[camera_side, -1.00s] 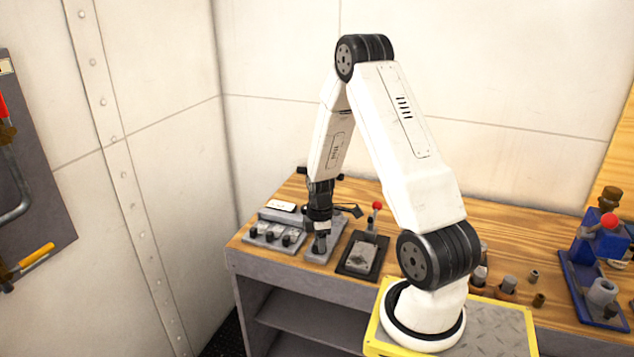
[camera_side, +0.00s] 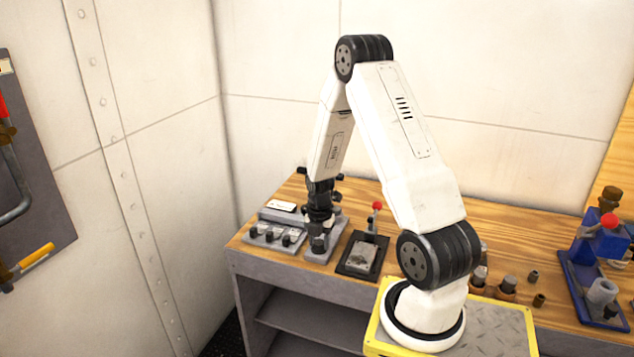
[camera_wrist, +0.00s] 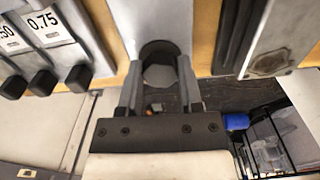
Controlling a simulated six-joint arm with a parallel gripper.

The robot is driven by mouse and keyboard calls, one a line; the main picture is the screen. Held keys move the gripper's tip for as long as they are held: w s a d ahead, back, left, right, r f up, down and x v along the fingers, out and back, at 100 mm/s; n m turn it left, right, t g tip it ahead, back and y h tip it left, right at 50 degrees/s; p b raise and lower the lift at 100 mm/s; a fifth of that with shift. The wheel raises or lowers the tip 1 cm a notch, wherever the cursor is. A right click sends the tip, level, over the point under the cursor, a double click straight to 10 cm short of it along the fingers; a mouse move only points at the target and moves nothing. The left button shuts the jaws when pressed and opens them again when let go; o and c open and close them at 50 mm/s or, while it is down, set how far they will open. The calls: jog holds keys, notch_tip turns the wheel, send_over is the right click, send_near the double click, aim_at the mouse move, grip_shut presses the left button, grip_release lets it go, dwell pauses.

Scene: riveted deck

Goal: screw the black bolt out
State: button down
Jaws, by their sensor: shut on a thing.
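The black bolt (camera_wrist: 158,48) shows in the wrist view as a dark round head between my two fingertips, at the near end of a grey block (camera_wrist: 158,14). My gripper (camera_wrist: 160,82) is shut on it, with one grey finger on each side. In the side view my gripper (camera_side: 319,234) points down over the same grey block (camera_side: 322,252), left of the middle of the bench. The bolt's shank and thread are hidden, so I cannot tell how deep it sits.
A grey unit with several black knobs (camera_side: 273,235) and number labels stands close on the left. A dark-based fixture with a red-knobbed lever (camera_side: 376,206) is close on the right. Blue equipment (camera_side: 583,270) stands far right.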

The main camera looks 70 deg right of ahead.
aim_at(319, 242)
jog(key=n, duration=0.4)
jog(key=shift+f, duration=0.1)
jog(key=shift+a+n, duration=0.1)
jog(key=shift+n, duration=1.8)
jog(key=shift+c, duration=1.3)
grip_release()
jog(key=shift+w+r, duration=0.1)
jog(key=shift+r, duration=3.85)
